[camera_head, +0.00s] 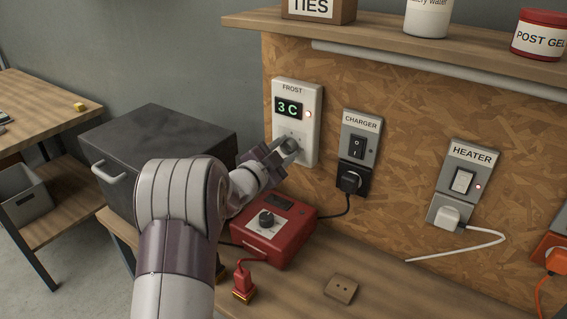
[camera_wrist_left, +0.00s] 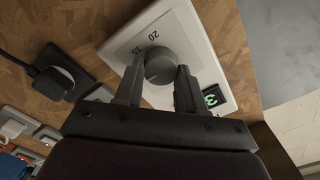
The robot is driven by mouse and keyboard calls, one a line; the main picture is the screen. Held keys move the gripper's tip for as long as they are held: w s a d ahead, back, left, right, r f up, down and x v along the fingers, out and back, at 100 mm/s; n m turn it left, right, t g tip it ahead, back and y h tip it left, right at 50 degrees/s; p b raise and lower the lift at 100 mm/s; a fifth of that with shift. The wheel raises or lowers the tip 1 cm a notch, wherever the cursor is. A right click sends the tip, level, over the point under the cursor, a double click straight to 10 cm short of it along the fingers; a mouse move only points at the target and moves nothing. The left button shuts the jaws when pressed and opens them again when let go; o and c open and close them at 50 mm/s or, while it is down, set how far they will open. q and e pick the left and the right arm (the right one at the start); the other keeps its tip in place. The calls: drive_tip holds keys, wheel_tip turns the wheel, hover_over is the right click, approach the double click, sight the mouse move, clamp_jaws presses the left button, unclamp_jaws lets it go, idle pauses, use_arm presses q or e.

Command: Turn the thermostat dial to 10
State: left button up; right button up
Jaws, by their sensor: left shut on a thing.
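The thermostat (camera_head: 310,130) is a white plate labelled FROST on the chipboard wall. Its green display (camera_head: 288,107) reads 3 C in the head view. Its grey round dial (camera_head: 290,146) sits below the display. My left gripper (camera_head: 275,152) reaches it from the left and is shut on the dial. In the left wrist view the two fingers lie on either side of the dial (camera_wrist_left: 159,68), and the marks 15 and 20 show on the plate beside it. The dial's pointer cannot be made out. My right gripper is not in view.
A red charger box (camera_head: 267,232) stands on the bench below. A dark grey box (camera_head: 158,140) with a handle stands at the left. The CHARGER switch (camera_head: 357,147) and HEATER switch (camera_head: 462,181) are on the wall to the right. A shelf (camera_head: 400,40) overhangs above.

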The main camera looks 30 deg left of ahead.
use_arm(q)
drive_tip(key=shift+f+m+b, duration=0.25)
drive_tip(key=shift+m+b, duration=0.65)
drive_tip(key=shift+b, duration=0.15)
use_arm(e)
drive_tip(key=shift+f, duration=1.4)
use_arm(q)
drive_tip(key=o, duration=1)
drive_tip(key=shift+o, duration=0.2)
drive_tip(key=shift+r, duration=0.15)
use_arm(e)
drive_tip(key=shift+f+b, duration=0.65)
use_arm(q)
drive_tip(key=s, duration=1.2)
drive_tip(key=shift+s+a, duration=0.4)
drive_tip(key=shift+a, duration=0.05)
